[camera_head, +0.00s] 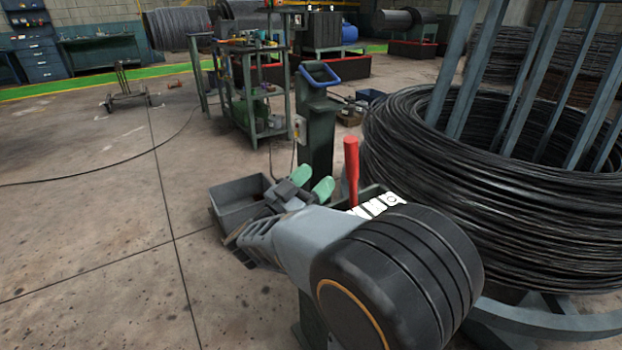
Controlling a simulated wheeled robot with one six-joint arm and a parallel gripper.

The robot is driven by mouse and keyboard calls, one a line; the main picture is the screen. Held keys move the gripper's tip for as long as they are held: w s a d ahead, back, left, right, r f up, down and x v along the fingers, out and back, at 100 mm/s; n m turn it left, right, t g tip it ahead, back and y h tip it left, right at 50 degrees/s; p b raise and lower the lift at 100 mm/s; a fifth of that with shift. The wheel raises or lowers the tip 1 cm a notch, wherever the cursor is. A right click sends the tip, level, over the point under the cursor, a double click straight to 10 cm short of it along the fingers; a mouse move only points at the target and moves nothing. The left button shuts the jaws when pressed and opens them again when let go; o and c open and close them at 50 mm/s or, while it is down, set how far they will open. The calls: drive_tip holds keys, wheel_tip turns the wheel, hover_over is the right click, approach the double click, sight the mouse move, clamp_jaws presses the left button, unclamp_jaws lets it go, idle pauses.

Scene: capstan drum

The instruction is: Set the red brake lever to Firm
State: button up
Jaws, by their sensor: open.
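The red brake lever (352,170) stands nearly upright, just right of the middle of the view. My arm hides the lower part of the lever's stand.
A big coil of dark wire (470,190) on a blue-grey frame fills the right side. A grey open bin (240,194) is left of my gripper. A dark green post with a blue handle (318,110) stands behind. The floor at left is mostly clear.

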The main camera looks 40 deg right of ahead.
drive_tip(key=shift+a, duration=0.45)
